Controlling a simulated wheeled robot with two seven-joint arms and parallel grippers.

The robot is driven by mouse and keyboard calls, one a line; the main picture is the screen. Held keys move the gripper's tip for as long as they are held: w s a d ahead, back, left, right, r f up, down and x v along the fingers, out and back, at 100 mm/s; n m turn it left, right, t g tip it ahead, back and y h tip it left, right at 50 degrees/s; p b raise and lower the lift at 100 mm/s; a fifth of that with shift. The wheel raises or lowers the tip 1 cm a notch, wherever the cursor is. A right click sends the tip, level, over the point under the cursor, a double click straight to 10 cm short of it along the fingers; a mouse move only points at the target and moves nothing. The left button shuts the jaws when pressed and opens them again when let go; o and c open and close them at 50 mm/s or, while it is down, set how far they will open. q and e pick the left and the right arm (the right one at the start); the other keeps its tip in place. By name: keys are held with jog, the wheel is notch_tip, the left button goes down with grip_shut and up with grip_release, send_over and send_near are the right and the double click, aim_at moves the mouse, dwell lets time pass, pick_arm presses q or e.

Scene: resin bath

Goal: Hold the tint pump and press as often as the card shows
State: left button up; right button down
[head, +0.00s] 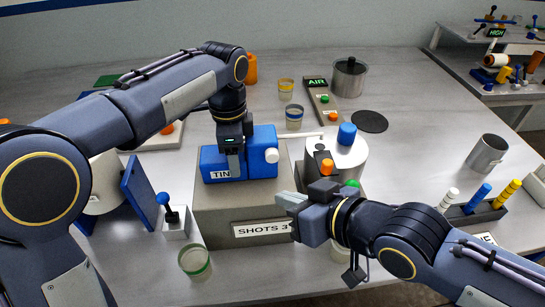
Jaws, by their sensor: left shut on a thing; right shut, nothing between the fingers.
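The blue tint pump (212,163), with a label reading "TIN" and the rest hidden, sits on a grey-beige block (215,215). A white round knob (271,155) shows at its right side. A card (262,228) on the block's front reads "SHOTS 3". My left gripper (235,168) comes down from above and is shut on the tint pump. My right gripper (284,199) is shut and empty in front of the block's right side, below and right of the knob; it covers part of the block.
A pale round vessel (347,157) with a blue knob (347,134) stands right of the pump. A blue-topped lever (163,200) and a green-rimmed cup (195,262) are at left front. A rack of pegs (470,219) and a metal cup (487,153) are at right.

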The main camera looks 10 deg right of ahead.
pick_arm(q)
jog(key=o, duration=1.3)
pick_arm(e)
jog(key=shift+s, duration=0.45)
pick_arm(q)
jog(key=shift+r, duration=0.1)
notch_tip(320, 180, up, 12)
jog(key=shift+a+f, duration=0.1)
pick_arm(e)
jog(key=shift+d, duration=0.1)
